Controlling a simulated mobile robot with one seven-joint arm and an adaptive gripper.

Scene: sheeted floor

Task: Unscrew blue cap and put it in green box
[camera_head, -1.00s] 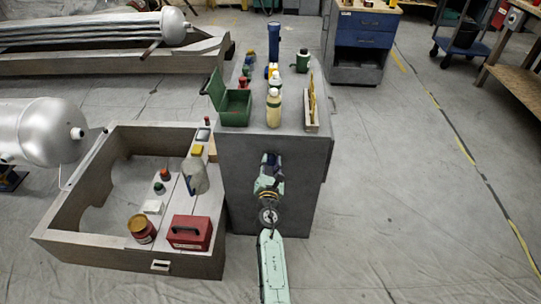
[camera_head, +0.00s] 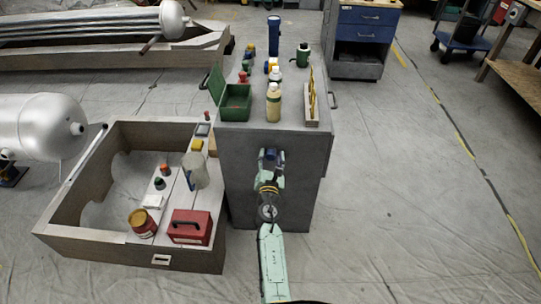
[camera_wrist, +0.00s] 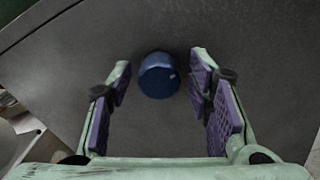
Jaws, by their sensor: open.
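The blue cap (camera_wrist: 158,80) shows in the wrist view against a dark grey face. In the head view, blue (camera_head: 270,154) shows at the front face of the grey cabinet (camera_head: 240,165), by my gripper. My gripper (camera_wrist: 162,66) is open, with purple-padded fingers to the left and right of the cap. Gaps show on both sides, and I see no contact. The green box (camera_head: 235,102) stands on the cabinet top at its left front, with its lid (camera_head: 216,84) open to the left. What the cap is screwed onto is hidden.
A wooden frame (camera_head: 75,238) with a red toolbox (camera_head: 190,227) lies left.

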